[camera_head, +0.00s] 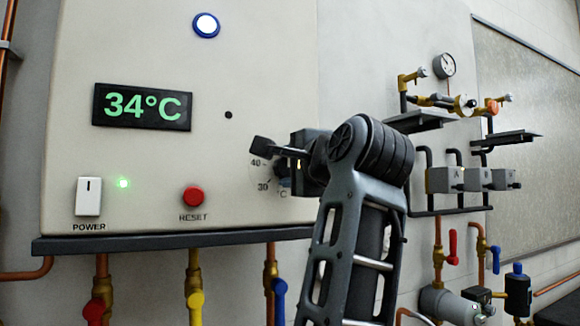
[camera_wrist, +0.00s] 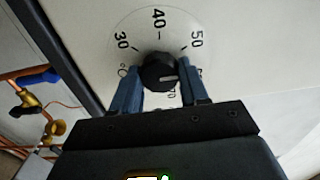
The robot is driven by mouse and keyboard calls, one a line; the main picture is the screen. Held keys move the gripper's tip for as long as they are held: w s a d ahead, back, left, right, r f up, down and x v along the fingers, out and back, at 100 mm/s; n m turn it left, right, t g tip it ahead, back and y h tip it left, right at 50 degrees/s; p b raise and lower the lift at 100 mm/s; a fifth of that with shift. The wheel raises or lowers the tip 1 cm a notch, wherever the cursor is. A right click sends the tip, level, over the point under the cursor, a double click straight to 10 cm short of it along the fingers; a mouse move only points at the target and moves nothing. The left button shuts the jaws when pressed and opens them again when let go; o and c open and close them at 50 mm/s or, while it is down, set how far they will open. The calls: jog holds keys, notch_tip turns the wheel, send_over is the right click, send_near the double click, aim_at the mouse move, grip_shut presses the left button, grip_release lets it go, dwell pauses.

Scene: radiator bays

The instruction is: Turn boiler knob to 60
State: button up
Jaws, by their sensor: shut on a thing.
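The boiler knob (camera_wrist: 160,72) is round and black and shows in the wrist view between the two blue fingers of my gripper (camera_wrist: 161,80), which is shut on it. A pale mark on the knob's face points toward the right. The dial around it shows 30, 40 and 50; the lower part is mostly hidden by my fingers. In the head view my gripper (camera_head: 284,163) is at the boiler's front, and my arm hides most of the dial, leaving 40 and 30 visible. The boiler display (camera_head: 143,106) reads 34°C in green.
The boiler (camera_head: 240,60) carries a white power switch (camera_head: 88,197), a lit green light (camera_head: 123,183) and a red reset button (camera_head: 193,197). Valves and pipes run below it. To the right are a gauge (camera_head: 444,65), shelves and more pipework.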

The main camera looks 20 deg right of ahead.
jog(key=m, duration=0.5)
jog(key=shift+f+b, duration=0.15)
jog(key=shift+b, duration=0.15)
jog(key=shift+d+m, duration=0.1)
jog(key=shift+m, duration=0.2)
jog(key=o, duration=1.1)
jog(key=shift+c, duration=0.2)
jog(key=shift+s, duration=0.1)
jog(key=s+b, duration=0.2)
jog(key=s, duration=0.5)
jog(key=shift+s, duration=0.3)
